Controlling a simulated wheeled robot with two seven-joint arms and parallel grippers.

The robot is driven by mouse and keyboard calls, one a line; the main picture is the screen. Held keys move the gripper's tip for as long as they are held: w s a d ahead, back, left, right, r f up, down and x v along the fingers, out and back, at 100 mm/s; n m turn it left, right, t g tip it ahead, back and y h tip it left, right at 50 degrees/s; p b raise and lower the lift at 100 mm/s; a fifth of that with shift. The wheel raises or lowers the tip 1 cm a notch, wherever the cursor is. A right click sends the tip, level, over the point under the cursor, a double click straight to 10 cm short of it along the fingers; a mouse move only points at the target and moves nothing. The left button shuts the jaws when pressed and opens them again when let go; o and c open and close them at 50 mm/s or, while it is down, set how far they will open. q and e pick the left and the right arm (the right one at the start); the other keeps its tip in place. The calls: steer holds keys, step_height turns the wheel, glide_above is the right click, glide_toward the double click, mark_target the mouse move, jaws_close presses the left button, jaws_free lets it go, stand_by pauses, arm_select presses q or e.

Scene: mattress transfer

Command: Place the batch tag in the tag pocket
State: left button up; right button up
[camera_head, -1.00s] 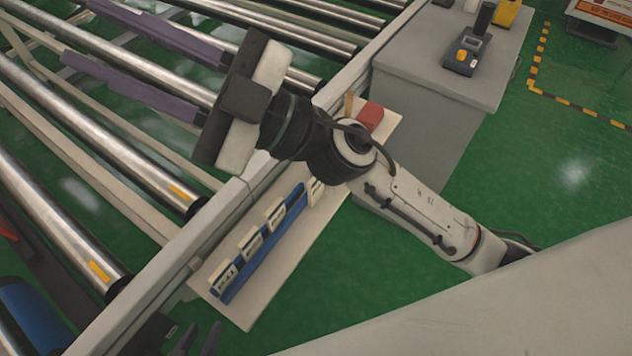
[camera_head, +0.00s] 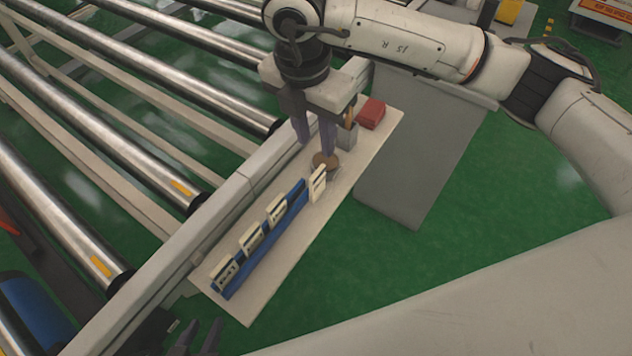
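Several white tags with dark print stand in a blue rack (camera_head: 262,243) on a pale board. One tag (camera_head: 318,184) stands at the rack's far end; I cannot tell which is the batch tag. My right gripper (camera_head: 315,145) points down over the board beyond that tag. Its two dark fingers are apart, with nothing visible between them. A brown round piece (camera_head: 326,161) shows just below its right finger; contact is unclear. My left gripper (camera_head: 198,340) is at the bottom edge, its dark fingertips apart and empty. I cannot make out the tag pocket.
The pale board (camera_head: 312,222) also carries a red block (camera_head: 371,113) and a grey block (camera_head: 347,136) with a wooden piece near it. A conveyor with metal rollers (camera_head: 150,170) runs along the left. A grey cabinet (camera_head: 415,165) stands right of the board.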

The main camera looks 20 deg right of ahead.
mark_target(317, 172)
steer(key=f, duration=0.6)
steer(key=f+p, duration=0.1)
steer(key=f, duration=0.2)
steer(key=shift+w+d+f, duration=0.2)
steer(key=shift+w+d, duration=0.05)
steer(key=shift+w, duration=0.15)
jaws_close()
